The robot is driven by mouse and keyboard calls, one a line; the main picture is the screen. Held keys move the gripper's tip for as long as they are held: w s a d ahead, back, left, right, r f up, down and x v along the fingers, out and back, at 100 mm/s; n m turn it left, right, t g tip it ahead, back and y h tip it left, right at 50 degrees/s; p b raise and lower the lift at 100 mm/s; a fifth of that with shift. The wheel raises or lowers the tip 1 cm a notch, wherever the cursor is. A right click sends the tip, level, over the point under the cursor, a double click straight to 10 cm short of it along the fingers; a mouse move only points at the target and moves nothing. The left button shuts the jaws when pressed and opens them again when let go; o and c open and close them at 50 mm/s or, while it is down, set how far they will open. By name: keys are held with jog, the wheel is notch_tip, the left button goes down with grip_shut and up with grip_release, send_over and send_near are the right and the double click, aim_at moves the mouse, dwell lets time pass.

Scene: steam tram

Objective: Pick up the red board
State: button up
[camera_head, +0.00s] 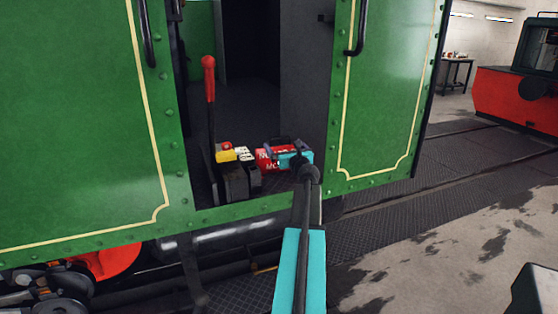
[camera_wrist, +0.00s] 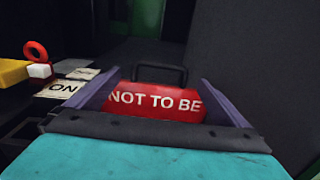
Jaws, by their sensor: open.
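The red board (camera_head: 266,161) stands in the tram's doorway, with white lettering and a dark handle on top. In the wrist view the red board (camera_wrist: 158,102) reads "NOT TO BE", and its lower part is hidden by my gripper body. My gripper (camera_wrist: 165,95) is open, with one purple finger to each side of the board. Whether the fingers touch the board cannot be told. In the head view my gripper (camera_head: 276,150) is at the right end of the board and partly covers it.
A red-handled lever (camera_head: 209,80) rises left of the board. A yellow block (camera_wrist: 12,72), a red ring (camera_wrist: 36,50) and white labels, one reading "ON" (camera_wrist: 62,88), lie close on the left. Green tram walls (camera_head: 385,90) flank the doorway. A dark panel (camera_wrist: 250,60) stands at the right.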

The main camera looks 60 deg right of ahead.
jog(key=shift+w, duration=0.1)
jog(key=shift+p+x, duration=0.45)
jog(key=shift+x, duration=2.05)
jog(key=shift+r, duration=0.15)
jog(key=c, duration=1.8)
jog(key=shift+r, duration=0.15)
